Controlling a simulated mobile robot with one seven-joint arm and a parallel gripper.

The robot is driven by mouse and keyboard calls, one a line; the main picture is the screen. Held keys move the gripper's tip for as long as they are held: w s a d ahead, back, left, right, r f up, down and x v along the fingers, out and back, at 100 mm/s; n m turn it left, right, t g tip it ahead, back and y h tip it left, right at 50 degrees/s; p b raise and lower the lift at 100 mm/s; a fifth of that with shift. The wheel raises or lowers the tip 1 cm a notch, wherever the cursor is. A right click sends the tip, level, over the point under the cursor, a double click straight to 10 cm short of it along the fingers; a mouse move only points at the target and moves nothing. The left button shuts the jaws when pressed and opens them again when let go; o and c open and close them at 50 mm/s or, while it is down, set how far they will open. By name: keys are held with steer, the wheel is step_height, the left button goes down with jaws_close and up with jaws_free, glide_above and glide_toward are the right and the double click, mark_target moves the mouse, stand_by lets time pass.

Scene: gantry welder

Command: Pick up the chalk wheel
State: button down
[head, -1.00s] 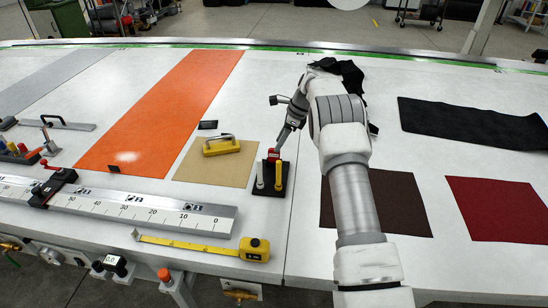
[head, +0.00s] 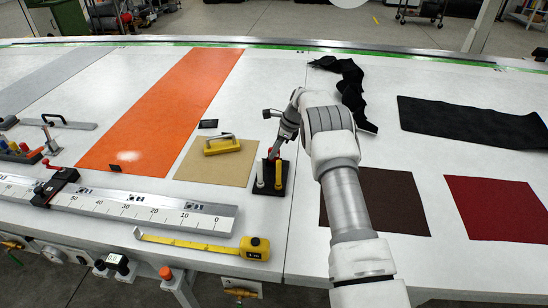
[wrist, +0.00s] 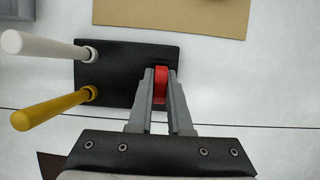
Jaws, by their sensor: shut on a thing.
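The red chalk wheel (wrist: 160,86) is held between the two fingers of my gripper (wrist: 161,77) in the wrist view. It stands at the black holder (wrist: 122,60), which also carries a white stick (wrist: 45,46) and a yellow stick (wrist: 52,109). In the head view my gripper (head: 276,148) points down at the back of the black holder (head: 271,190), and a little red of the wheel shows there. I cannot tell whether the wheel still touches the holder.
A tan sheet with a yellow-handled block (head: 221,146) lies left of the holder. A yellow tape measure (head: 254,248) and a long ruler (head: 150,208) lie in front. A brown sheet (head: 385,203) and black cloth (head: 352,90) lie to the right.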

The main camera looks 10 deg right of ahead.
steer(key=shift+r, duration=0.15)
stand_by(0.3)
steer(key=shift+r, duration=0.25)
step_height(320, 180, up, 4)
steer(key=shift+d+f+b, duration=0.1)
steer(key=shift+f+b, duration=0.15)
steer(key=shift+b, duration=0.3)
steer(key=s+d+r+b, duration=0.1)
steer(key=s+d+r, duration=0.5)
steer(key=s+d, duration=0.2)
steer(key=shift+r+b, duration=0.35)
steer(key=shift+b, duration=0.05)
steer(key=shift+d, duration=0.1)
steer(key=shift+s, duration=0.1)
